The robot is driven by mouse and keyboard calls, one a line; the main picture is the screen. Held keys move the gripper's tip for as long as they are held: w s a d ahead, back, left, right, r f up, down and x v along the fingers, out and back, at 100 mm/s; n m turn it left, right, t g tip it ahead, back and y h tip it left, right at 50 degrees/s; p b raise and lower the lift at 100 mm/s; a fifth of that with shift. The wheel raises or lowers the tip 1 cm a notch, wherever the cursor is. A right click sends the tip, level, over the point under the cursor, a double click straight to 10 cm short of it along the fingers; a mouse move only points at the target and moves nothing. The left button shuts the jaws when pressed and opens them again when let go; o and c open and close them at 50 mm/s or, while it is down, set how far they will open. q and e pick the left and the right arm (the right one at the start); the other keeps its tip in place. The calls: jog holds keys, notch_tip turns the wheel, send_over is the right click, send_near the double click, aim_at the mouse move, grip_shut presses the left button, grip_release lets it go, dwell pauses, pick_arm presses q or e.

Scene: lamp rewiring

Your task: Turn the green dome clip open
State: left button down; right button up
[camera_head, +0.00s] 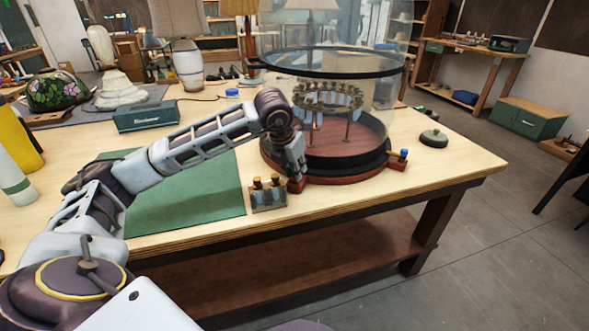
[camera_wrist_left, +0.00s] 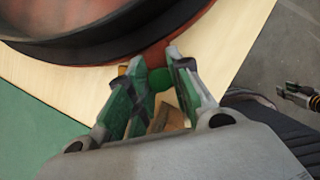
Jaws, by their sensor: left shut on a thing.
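The green dome clip (camera_wrist_left: 160,79) shows between my left fingertips in the left wrist view, at the edge of the dark red dome base (camera_wrist_left: 150,53). My left gripper (camera_head: 297,180) reaches down to the front of this base in the head view and hides the clip there. Its fingers (camera_wrist_left: 157,72) are shut on the clip from both sides. The glass dome (camera_head: 380,100) stands on the base, over a ring-shaped metal frame (camera_head: 328,97). What seems to be my right gripper (camera_wrist_left: 300,96) shows small at the right edge of the left wrist view; its jaws are unclear.
A small block with gold-topped pegs (camera_head: 267,194) stands just left of my left gripper. A blue knob (camera_head: 404,153) sits on the base's right tab. The green mat (camera_head: 190,205) is under my left arm.

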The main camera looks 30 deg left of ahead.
pick_arm(q)
jog(key=shift+n+g+y, duration=0.15)
jog(key=shift+n+y, duration=0.5)
jog(key=shift+n, duration=1)
jog(key=shift+n+g+y, duration=0.15)
jog(key=shift+n+y, duration=0.5)
jog(key=shift+n, duration=1)
jog(key=c, duration=1.3)
grip_release()
jog(key=shift+d, duration=0.1)
jog(key=shift+v, duration=5.9)
